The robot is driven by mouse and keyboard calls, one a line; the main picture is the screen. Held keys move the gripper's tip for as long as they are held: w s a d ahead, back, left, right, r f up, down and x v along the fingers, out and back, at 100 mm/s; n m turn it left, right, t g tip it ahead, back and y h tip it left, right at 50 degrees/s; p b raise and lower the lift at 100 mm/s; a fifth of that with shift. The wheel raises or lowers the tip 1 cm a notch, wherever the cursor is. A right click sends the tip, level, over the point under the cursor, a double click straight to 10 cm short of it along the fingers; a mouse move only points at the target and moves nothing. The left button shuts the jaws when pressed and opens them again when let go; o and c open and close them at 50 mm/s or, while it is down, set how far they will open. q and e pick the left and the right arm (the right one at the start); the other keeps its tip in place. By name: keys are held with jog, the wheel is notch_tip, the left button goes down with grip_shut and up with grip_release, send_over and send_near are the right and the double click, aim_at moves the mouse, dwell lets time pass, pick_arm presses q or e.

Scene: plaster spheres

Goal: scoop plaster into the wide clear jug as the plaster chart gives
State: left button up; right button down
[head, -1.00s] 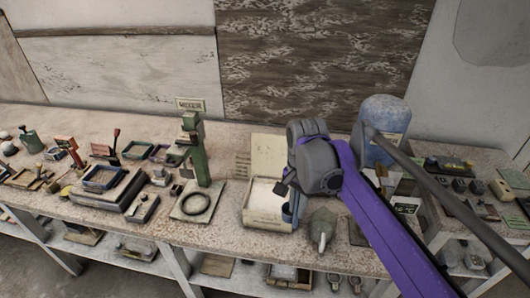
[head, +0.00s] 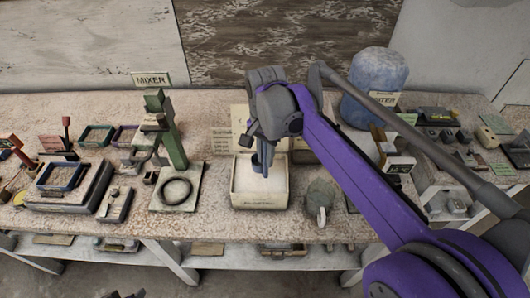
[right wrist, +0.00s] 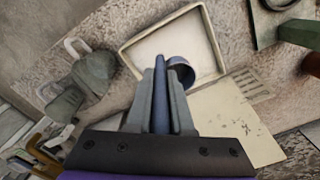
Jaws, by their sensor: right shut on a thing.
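My right gripper (head: 263,138) is shut on the handle of a blue scoop (head: 262,160). In the right wrist view the handle stands between the fingers (right wrist: 160,98), and the round scoop cup (right wrist: 181,72) is over the plaster bin (right wrist: 207,50). The shallow, pale bin (head: 260,205) holds white plaster (head: 250,180) in the head view. I cannot tell whether the cup touches the plaster or holds any. A pale board with lettering (head: 224,142) stands behind the bin; its text is too small to read. I cannot pick out the wide clear jug for certain. My left gripper is not in view.
A grey-green vessel with a pale handle (head: 321,197) stands just right of the bin. A green mixer (head: 170,140) stands to the left. A big blue container (head: 377,85) is behind my right arm. Small trays and tools crowd the left bench.

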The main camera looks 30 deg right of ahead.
aim_at(265, 176)
pick_arm(q)
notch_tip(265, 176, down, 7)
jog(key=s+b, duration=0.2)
jog(key=b, duration=0.3)
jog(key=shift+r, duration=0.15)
pick_arm(e)
jog(key=shift+f, duration=4.65)
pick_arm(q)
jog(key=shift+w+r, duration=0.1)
pick_arm(e)
jog(key=shift+r, duration=0.15)
notch_tip(265, 176, up, 6)
jog(key=p, duration=0.4)
jog(key=shift+w+r+p, duration=0.1)
jog(key=shift+r+p, duration=1.1)
jog(key=shift+r, duration=0.75)
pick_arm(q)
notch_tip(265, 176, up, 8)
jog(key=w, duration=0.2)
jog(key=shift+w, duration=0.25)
pick_arm(e)
jog(key=shift+f, duration=0.1)
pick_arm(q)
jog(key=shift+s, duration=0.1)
